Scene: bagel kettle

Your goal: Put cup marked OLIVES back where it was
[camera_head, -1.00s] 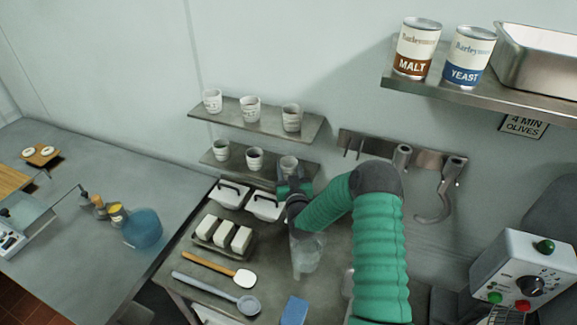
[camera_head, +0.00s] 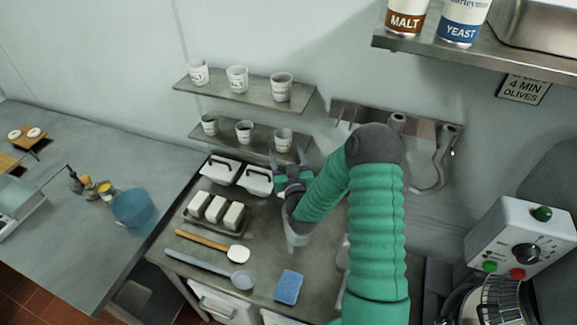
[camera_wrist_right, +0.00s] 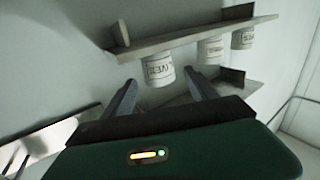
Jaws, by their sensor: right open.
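The cup marked OLIVES (camera_wrist_right: 160,70) stands on the lower wall shelf, at the right end of a row of cups; in the head view it is this white cup (camera_head: 283,141). The wrist view shows it upside down, with only part of its label, ending "IVES", readable. My right gripper (camera_head: 287,156) is open just in front of and below this cup. In the wrist view its two fingers (camera_wrist_right: 162,84) stand apart to either side of the cup, and nothing is gripped. My left gripper is not in view.
Two more cups (camera_head: 244,131) stand left on the same lower shelf (camera_head: 225,150). The upper shelf (camera_head: 215,95) holds three cups. Below are lidded white containers (camera_head: 257,181), a tray of white blocks, spoons and a blue sponge (camera_head: 288,288). Hooks hang to the right.

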